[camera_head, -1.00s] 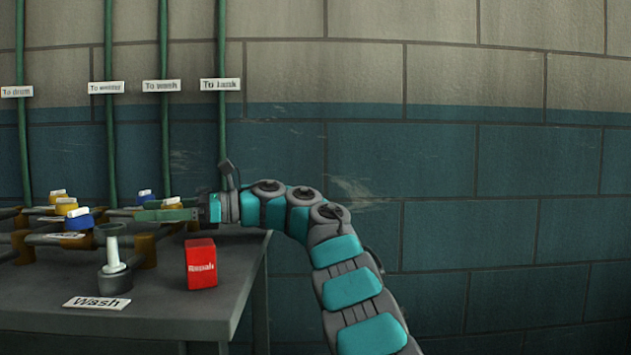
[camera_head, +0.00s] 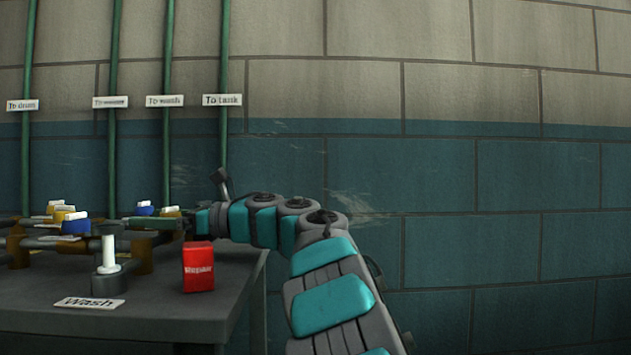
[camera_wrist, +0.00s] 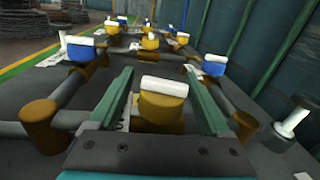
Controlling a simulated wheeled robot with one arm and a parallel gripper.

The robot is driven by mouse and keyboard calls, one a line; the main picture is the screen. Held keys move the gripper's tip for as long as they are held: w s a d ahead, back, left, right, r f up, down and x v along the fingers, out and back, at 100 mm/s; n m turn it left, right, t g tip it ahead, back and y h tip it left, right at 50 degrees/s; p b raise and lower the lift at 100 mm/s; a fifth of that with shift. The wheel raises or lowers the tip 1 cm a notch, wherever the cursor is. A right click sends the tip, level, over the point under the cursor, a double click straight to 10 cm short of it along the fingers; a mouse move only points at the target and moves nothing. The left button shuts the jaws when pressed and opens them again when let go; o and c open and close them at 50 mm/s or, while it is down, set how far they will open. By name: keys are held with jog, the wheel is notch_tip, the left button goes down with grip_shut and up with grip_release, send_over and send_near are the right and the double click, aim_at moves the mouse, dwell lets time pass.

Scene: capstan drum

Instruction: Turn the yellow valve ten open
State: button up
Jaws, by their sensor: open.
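A yellow valve (camera_wrist: 163,106) with a white bar handle stands between the fingers of my gripper (camera_wrist: 157,74) in the wrist view. The open green fingers reach past it on both sides, with a gap at each side. I cannot read a number on it. In the head view my gripper's fingers (camera_head: 172,222) are at the right end of the pipework, by a yellow valve (camera_head: 170,212). Other yellow valves (camera_wrist: 150,41) and blue valves (camera_wrist: 80,48) stand farther along the pipes in the wrist view.
A red box (camera_head: 198,267) stands near the table's (camera_head: 170,318) right edge, below my gripper. A white post in a dark base (camera_head: 108,268) and a Wash sign (camera_head: 89,303) are left of it. Green pipes (camera_head: 224,140) rise along the wall.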

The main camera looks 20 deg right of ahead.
jog(key=shift+w+r+m+t+h+p, duration=0.1)
jog(key=shift+r+m+t+h+p, duration=0.15)
jog(key=shift+m+t+h+p, duration=0.55)
jog(key=shift+w+d+f+m+t+h, duration=0.15)
jog(key=shift+m+t+h, duration=0.25)
jog(key=shift+m+t, duration=0.3)
jog(key=shift+d+m+t+h+p, duration=0.1)
jog(key=shift+m+t+h+p, duration=0.5)
jog(key=shift+t+h+p, duration=0.3)
jog(key=shift+w+d+m+t+h+p, duration=0.2)
jog(key=shift+m+t+h+p, duration=0.4)
jog(key=shift+p, duration=0.6)
